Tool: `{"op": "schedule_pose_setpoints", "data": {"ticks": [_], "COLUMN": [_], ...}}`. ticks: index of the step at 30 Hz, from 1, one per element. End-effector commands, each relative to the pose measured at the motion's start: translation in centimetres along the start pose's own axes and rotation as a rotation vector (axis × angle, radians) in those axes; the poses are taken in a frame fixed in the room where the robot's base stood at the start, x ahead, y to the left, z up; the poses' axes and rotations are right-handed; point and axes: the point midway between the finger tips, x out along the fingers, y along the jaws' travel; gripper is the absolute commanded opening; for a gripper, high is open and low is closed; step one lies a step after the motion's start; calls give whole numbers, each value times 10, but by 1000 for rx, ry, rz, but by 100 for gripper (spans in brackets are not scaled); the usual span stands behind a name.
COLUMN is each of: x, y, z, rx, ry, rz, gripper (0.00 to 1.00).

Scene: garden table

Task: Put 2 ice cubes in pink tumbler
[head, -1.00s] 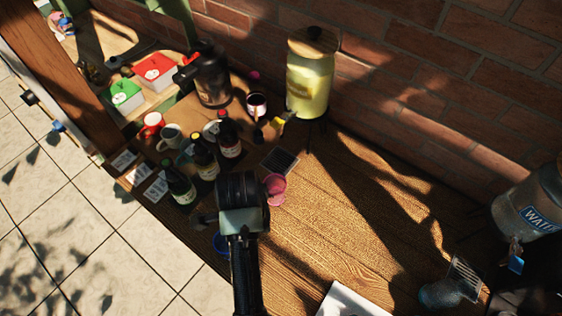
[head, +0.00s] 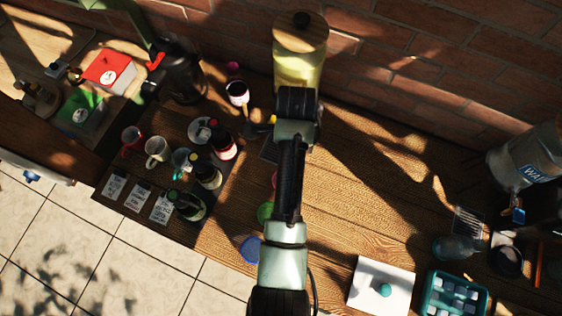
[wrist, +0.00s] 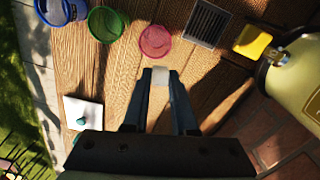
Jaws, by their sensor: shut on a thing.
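My gripper (wrist: 161,77) is shut on a pale, whitish ice cube (wrist: 160,73) held between its fingertips in the wrist view. The pink tumbler (wrist: 155,41) stands on the wooden table just beyond the fingertips in that picture, apart from the cube. What is inside it is too small to tell. In the head view my arm covers nearly all of the pink tumbler (head: 274,178) and hides the fingers. The teal ice tray (head: 430,307) with several pale cubes is at the lower right of the head view.
Green (wrist: 107,24) and blue (wrist: 60,10) tumblers stand left of the pink one. A dark grate (wrist: 206,23) and a yellow-tapped drink dispenser (wrist: 300,82) are to its right. A white lid (head: 365,278) lies beside the ice tray. Bottles (head: 208,174) and mugs crowd the left.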

Motion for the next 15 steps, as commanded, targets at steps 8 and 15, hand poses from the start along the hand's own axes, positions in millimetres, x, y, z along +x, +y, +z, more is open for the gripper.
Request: {"op": "schedule_pose_setpoints", "data": {"ticks": [8,15], "x": [33,52], "y": [1,1], "z": [0,0], "rx": [0,0], "ry": [0,0], "rz": [3,0], "gripper": [0,0]}}
